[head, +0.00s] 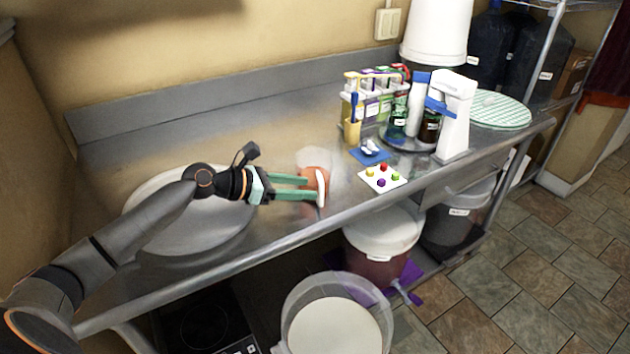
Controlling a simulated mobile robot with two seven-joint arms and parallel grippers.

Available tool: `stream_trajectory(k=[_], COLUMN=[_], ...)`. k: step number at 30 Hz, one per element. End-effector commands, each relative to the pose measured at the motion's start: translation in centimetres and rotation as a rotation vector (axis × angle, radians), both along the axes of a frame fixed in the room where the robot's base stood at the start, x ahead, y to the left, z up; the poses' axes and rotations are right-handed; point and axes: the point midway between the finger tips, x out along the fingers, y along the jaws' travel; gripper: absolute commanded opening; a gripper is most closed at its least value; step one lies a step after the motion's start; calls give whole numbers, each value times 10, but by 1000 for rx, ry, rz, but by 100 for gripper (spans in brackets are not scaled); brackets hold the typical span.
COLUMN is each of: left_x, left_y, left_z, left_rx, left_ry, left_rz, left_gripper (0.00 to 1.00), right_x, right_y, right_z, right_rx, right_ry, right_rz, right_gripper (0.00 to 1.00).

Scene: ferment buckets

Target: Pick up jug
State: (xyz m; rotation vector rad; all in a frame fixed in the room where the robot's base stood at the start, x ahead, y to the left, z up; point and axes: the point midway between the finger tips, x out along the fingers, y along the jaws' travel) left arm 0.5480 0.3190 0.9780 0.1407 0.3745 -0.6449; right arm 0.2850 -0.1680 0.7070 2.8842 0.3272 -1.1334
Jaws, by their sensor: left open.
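What seems to be the jug (319,174), an orange-red body with a pale upright handle or rim on its right side, stands on the steel counter (200,142). A whitish, see-through patch shows around and behind it. My left gripper (312,188) reaches in from the left with its green fingers apart. Its fingertips are at the jug, the lower one in front of the pale part. I cannot tell whether they touch it. The fingers hide part of the jug's left side. My right gripper is not in view.
A large pale round basin or lid (160,225) lies under my left arm. A white card with coloured dots (384,180), a blue mat (369,153), a bottle rack (372,105) and a white device (455,115) stand to the right. Buckets (335,325) are below the front edge.

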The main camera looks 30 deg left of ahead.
Motion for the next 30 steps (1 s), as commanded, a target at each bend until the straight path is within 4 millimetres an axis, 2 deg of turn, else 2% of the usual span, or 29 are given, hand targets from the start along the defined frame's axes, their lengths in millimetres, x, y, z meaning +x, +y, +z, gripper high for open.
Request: stream_trajectory(k=[4,13,22,30], left_x=[6,34,37,37], left_y=[-7,-31,-33,-33], left_z=[-3,-20,-22,-22], left_rx=[-3,-2,1,1], left_ry=[-1,-1,-1,-1], left_rz=[-1,-1,0,0], left_gripper=[50,50,50,20], right_x=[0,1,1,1], right_y=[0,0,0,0], right_z=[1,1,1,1], right_rx=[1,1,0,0], right_ry=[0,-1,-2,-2], right_rz=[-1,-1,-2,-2], right_gripper=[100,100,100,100])
